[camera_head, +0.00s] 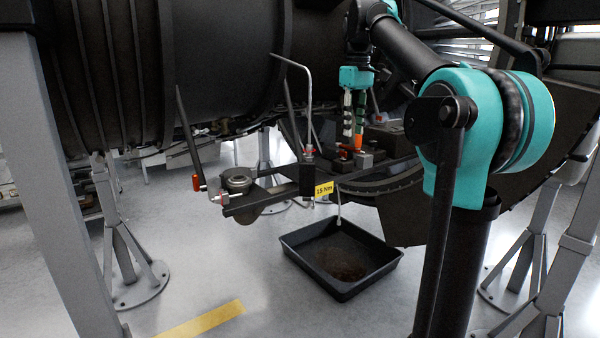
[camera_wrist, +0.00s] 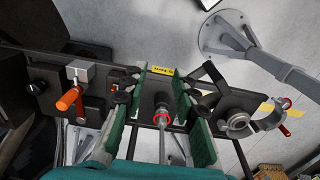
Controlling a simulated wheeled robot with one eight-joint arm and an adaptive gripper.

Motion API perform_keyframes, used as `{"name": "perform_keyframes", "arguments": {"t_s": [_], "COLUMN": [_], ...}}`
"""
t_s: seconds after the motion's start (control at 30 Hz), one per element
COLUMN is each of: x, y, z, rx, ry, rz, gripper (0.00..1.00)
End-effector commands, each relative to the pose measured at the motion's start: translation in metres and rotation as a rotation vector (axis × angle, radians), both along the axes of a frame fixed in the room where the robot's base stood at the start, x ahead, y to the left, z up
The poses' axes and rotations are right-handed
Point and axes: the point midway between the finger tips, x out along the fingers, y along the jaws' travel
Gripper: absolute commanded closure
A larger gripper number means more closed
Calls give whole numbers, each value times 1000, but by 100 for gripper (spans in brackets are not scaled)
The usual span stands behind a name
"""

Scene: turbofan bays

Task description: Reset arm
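My gripper (camera_head: 353,148) hangs fingers-down below the engine casing in the head view, close to a dark fixture with an orange handle. In the wrist view its two green-padded fingers (camera_wrist: 161,78) stand apart, with a clear gap. A thin rod with a red-ringed fitting (camera_wrist: 163,116) lines up with that gap; neither finger visibly touches it. In the head view a bent grey rod (camera_head: 308,90) rises from a similar fitting, left of the gripper. No held object is visible.
A dark bracket bar (camera_head: 262,199) with a round fitting (camera_head: 237,180) and a yellow torque tag (camera_head: 324,188) extends left. A black drip tray (camera_head: 340,290) lies on the floor. The engine casing (camera_head: 225,60) is overhead; grey stands (camera_head: 122,245) flank the area.

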Motion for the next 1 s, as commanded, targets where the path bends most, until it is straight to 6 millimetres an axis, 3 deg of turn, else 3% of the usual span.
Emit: {"name": "perform_keyframes", "arguments": {"t_s": [0.27,0.47,0.57,0.77,1.0], "x": [1,-1,-5,-33,-99], "y": [-3,-8,-11,-21,-33], "z": [-34,-78,-109,-203,-323], "rx": [3,9,14,32,64], "ry": [-28,-61,-83,-150,-236], "rz": [-49,-107,-148,-266,-421], "gripper": [72,72,72,72,72]}}
